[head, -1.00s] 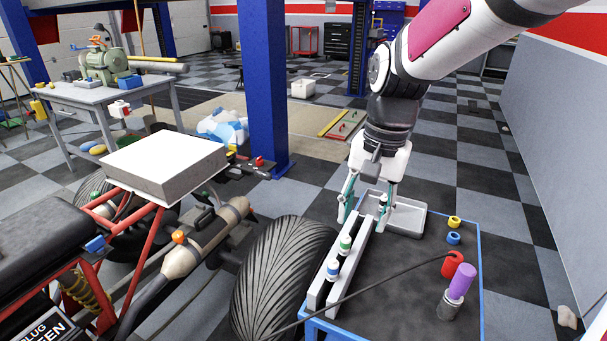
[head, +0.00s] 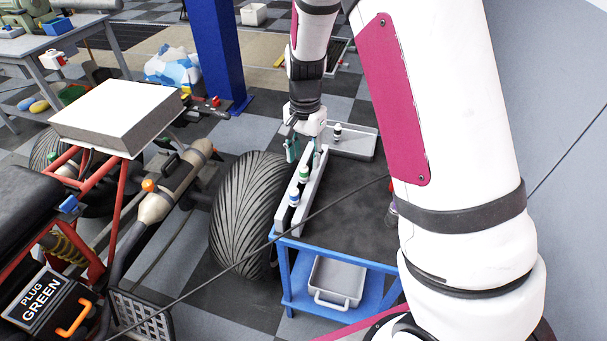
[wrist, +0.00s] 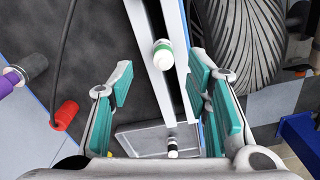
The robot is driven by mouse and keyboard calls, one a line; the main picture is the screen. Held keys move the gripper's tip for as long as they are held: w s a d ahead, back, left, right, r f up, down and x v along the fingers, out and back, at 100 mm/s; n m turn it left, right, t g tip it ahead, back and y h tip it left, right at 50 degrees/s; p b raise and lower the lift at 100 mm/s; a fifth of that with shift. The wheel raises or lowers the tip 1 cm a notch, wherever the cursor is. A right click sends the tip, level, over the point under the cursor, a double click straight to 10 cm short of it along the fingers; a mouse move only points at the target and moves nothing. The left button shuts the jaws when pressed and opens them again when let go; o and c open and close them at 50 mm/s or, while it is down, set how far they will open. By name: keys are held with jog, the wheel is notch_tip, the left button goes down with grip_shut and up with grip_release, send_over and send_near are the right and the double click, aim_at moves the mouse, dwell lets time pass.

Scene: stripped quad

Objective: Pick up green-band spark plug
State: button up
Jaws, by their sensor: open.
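The green-band spark plug (head: 303,174) stands upright in the slot of a pale rail rack (head: 310,187). It also shows in the wrist view (wrist: 163,52), white with a green band, ahead of the gap between the fingers. My gripper (head: 301,152) is open over the far part of the rack, beyond the plug. In the wrist view its teal finger pads (wrist: 160,95) are wide apart with nothing held. A blue-band plug (head: 293,197) stands nearer in the same rack. A black-band plug (head: 337,131) stands at the grey tray behind.
The grey tray (head: 362,147) lies at the far end of the blue-framed cart (head: 285,262). A large tyre (head: 240,215) stands close to the rack's left. A red cap (wrist: 65,115) with a dark cable lies on the cart top. A "PLUG GREEN" sign (head: 40,300) is at lower left.

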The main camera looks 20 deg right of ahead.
aim_at(304, 165)
jog(key=shift+w+f, duration=0.2)
jog(key=shift+f, duration=2.9)
grip_shut()
